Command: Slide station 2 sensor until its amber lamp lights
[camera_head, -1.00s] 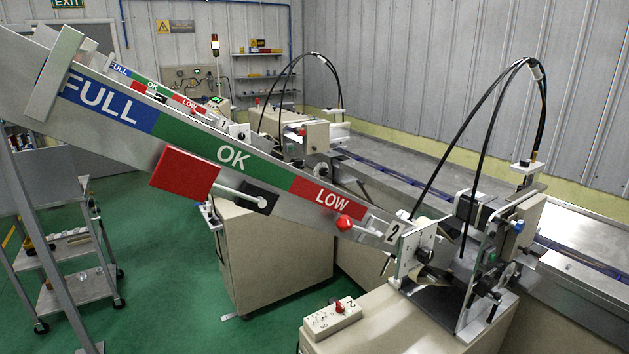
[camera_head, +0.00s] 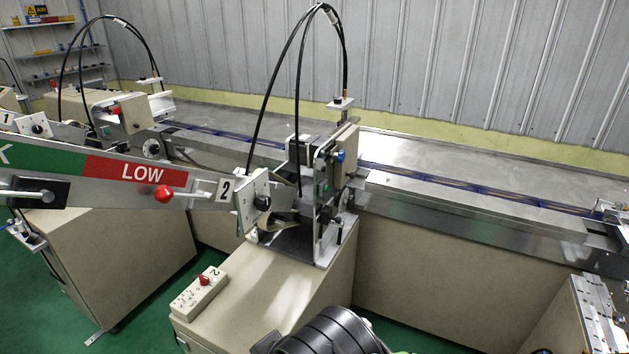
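Station 2 (camera_head: 318,200) is a metal wrapper head on a beige cabinet, marked by a "2" plate (camera_head: 225,188) at the end of its sloping chute. A small fitting (camera_head: 341,103) with a black cable stands on a post on top of the head; I cannot tell for sure whether it is the sensor. A blue knob (camera_head: 340,156) shows on the head's right side. No lit amber lamp can be made out. A dark ribbed part of my arm shows at the bottom edge; my gripper is not in view.
A control box (camera_head: 199,291) with a red knob, marked 2, sits on the cabinet's front. The conveyor (camera_head: 435,190) runs behind. Station 1 (camera_head: 110,112) stands at left.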

